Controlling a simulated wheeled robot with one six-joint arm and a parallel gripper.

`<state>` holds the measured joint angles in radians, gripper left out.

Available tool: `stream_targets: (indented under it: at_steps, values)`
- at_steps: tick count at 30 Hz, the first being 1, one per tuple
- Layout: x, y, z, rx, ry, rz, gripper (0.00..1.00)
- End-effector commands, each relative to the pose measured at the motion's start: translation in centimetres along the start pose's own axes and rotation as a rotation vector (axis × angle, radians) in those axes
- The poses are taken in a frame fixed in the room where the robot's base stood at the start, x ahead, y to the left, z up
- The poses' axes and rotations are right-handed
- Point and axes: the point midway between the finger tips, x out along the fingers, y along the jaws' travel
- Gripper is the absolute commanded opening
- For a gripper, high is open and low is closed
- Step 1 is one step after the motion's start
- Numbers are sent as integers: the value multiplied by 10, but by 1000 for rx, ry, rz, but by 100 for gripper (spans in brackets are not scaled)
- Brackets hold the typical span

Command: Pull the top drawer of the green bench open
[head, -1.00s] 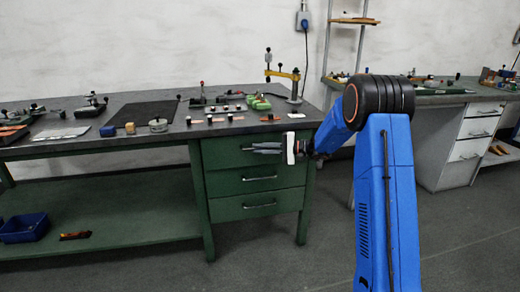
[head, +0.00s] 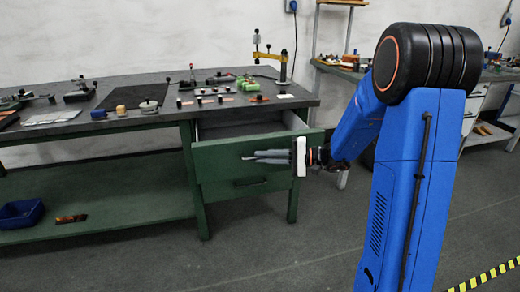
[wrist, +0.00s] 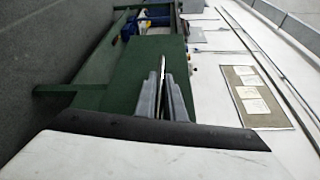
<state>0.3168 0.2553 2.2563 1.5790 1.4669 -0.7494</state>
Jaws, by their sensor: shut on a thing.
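The green bench (head: 158,140) stands at the left and middle of the head view. Its top drawer (head: 215,165) is pulled well out, and its open inside shows behind the green front. My gripper (head: 258,157) lies across the drawer front, its fingers pointing left, shut on the drawer's handle. The handle itself is mostly hidden by the fingers. In the wrist view, my gripper's fingers (wrist: 166,98) lie close together against the green drawer front (wrist: 135,75). A lower drawer's handle (head: 250,182) shows just below my gripper.
The bench top (head: 150,85) holds several small tools and parts. A blue bin (head: 20,213) sits on the low shelf at left. Another bench with white drawers (head: 472,105) stands at right. Grey floor in front is clear, with yellow-black tape (head: 485,276) at lower right.

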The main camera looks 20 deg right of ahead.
Motion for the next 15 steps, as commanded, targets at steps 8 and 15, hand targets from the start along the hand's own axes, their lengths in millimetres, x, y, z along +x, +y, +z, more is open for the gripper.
stream_targets:
  at_steps: [8, 15]
  values:
    - [-11, 7, 25, 1, 1, 1, 0]
    - [-13, 8, 29, 1, 1, 1, 0]
